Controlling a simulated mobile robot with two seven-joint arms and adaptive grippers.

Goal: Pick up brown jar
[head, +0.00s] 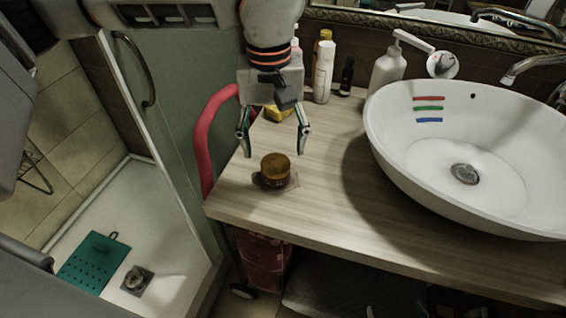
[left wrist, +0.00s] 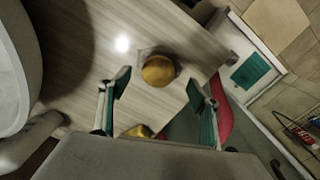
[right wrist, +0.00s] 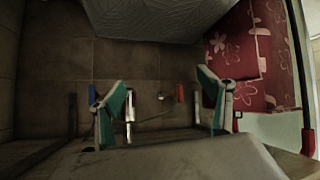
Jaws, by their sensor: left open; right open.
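The brown jar (head: 274,171) stands upright on the wooden counter (head: 330,205), near its front left corner. It has a yellow-brown lid, which also shows from above in the left wrist view (left wrist: 158,70). My left gripper (head: 272,148) is open and empty, pointing down at the counter. Its two fingers stand apart just behind the jar in the head view. In the left wrist view the jar lies ahead of the fingertips and between their lines. My right gripper (right wrist: 165,92) is open and empty in the right wrist view, over a dark tiled floor; it is not visible in the head view.
A white basin (head: 390,140) takes up the counter's right side. Several bottles, including a white pump bottle (head: 386,72), stand at the back. A yellow item (head: 277,113) lies behind my left gripper. A red curved object (head: 206,135) is beside the counter's left edge.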

